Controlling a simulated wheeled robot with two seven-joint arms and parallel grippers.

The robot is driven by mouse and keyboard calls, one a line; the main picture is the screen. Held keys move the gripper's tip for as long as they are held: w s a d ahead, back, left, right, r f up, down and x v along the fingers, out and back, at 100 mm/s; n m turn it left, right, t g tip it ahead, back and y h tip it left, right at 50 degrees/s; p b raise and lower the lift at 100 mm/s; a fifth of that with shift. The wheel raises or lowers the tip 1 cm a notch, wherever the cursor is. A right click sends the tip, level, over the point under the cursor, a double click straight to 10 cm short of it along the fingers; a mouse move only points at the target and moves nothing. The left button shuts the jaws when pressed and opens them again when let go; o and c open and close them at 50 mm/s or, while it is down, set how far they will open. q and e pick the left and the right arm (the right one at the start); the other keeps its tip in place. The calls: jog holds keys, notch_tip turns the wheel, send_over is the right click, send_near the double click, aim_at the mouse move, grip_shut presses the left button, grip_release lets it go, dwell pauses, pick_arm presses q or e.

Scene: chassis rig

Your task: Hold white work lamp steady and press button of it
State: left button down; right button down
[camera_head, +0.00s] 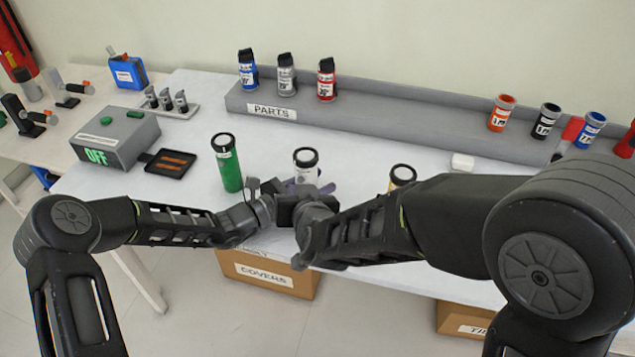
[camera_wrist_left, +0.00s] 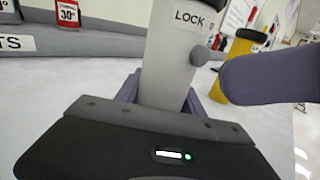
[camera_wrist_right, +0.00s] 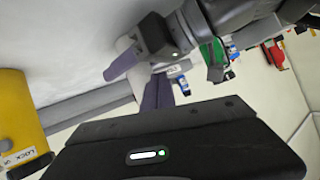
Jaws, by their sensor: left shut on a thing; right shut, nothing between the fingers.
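The white work lamp (camera_head: 306,163) stands upright on the table with a black cap. In the left wrist view the lamp (camera_wrist_left: 168,75) bears a LOCK label and a grey round button (camera_wrist_left: 201,56) on its side. My left gripper (camera_head: 284,187) is shut on the lamp's body, with its purple fingers around it. My right gripper (camera_head: 322,188) is shut and empty beside the lamp. Its purple finger (camera_wrist_left: 268,76) points at the button from the right in the left wrist view, with a small gap seeming to remain. The right wrist view shows the lamp (camera_wrist_right: 129,45) partly hidden.
A green lamp (camera_head: 228,167) stands left of the white one and a yellow lamp (camera_head: 402,175) right of it, partly behind my right arm. A grey PARTS shelf (camera_head: 400,133) runs along the back. A grey box reading OFF (camera_head: 115,142) and a black tray (camera_head: 167,152) lie left.

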jog(key=shift+w, duration=0.1)
dwell(0.4)
jog(key=shift+w+d, duration=0.2)
jog(key=shift+w, duration=0.15)
jog(key=shift+w+d, duration=0.1)
jog(key=shift+w, duration=0.1)
dwell(0.5)
jog(key=shift+s+a, duration=0.3)
jog(key=shift+s, duration=0.35)
jog(key=s+a, duration=0.2)
jog(key=s, duration=0.3)
jog(key=shift+s+a, duration=0.2)
jog(key=shift+s, duration=0.05)
dwell(0.4)
